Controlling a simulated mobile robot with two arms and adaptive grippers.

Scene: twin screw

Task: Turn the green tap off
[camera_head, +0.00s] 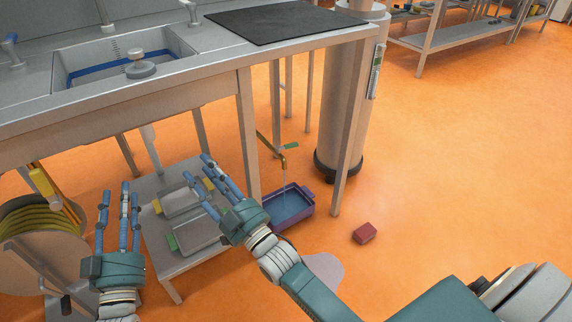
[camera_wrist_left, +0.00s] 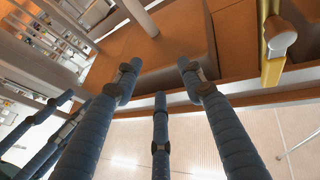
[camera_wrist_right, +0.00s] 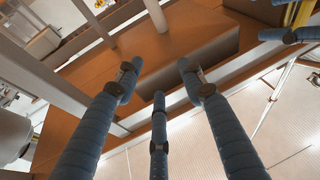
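The tap (camera_head: 282,160) is a brass spout on a pipe under the workbench, with a small green handle (camera_head: 291,146). A thin stream of water falls from it into a purple tub (camera_head: 308,205) on the floor. My right gripper (camera_head: 204,182) is open and empty, left of the tap and apart from it, over a low grey table. My left gripper (camera_head: 124,192) is open and empty, further left with its fingers pointing up the picture. Both wrist views show spread blue fingers with nothing between them; I cannot make out the tap there.
The workbench (camera_head: 180,83) with a sink spans the upper left, and its legs stand near the tap. The low table (camera_head: 157,237) carries trays. A hose reel (camera_head: 42,232) is at left. A red block (camera_head: 365,233) lies on open orange floor.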

